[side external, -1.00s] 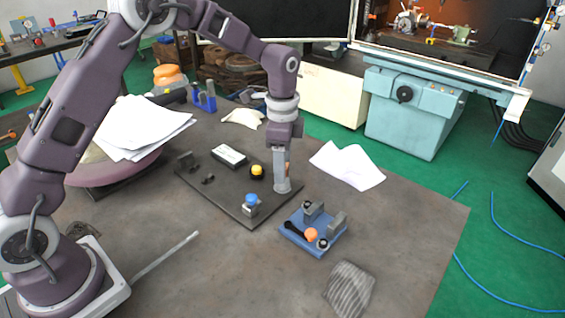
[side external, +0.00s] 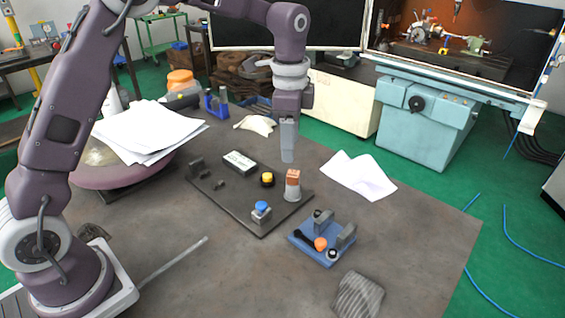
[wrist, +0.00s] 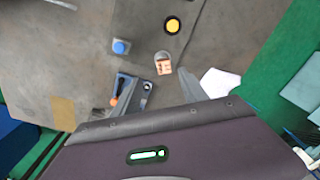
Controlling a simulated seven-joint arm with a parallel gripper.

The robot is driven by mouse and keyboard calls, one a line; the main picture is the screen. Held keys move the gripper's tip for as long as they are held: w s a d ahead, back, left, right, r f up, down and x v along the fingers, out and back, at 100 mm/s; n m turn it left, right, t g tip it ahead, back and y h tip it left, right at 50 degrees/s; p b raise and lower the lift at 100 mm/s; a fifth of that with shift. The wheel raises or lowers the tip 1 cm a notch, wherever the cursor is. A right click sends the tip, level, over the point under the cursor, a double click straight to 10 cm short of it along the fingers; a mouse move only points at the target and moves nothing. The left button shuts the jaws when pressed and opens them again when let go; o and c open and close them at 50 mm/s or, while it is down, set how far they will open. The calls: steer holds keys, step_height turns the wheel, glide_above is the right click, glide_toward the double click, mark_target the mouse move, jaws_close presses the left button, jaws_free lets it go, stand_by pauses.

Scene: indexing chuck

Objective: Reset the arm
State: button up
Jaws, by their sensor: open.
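My gripper (side external: 288,155) is open and empty, pointing down above the far right part of a dark base plate (side external: 232,212). A copper-coloured block (side external: 292,177) stands upright in a grey round holder (side external: 292,194) on the plate, just below my fingertips and apart from them. In the wrist view the block (wrist: 163,67) shows ahead of my gripper (wrist: 160,92). A blue button (side external: 261,206), a yellow button (side external: 267,178) and a white labelled box (side external: 239,162) are on the same plate.
A blue fixture (side external: 308,250) with an orange knob (side external: 320,244) stands in front of the plate. A ribbed grey piece (side external: 358,296) lies near the front edge. White papers (side external: 358,176) lie at right. The table's right front is clear.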

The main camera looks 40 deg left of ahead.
steer(key=s+r+n+t, duration=0.2)
steer(key=s+r+n, duration=0.1)
steer(key=s+r, duration=0.6)
steer(key=s+a+n+t, duration=0.1)
steer(key=s+n+t, duration=0.2)
steer(key=s+n, duration=0.5)
steer(key=s, duration=1.3)
steer(key=shift+s+a+f, duration=0.15)
steer(key=shift+a+f, duration=0.25)
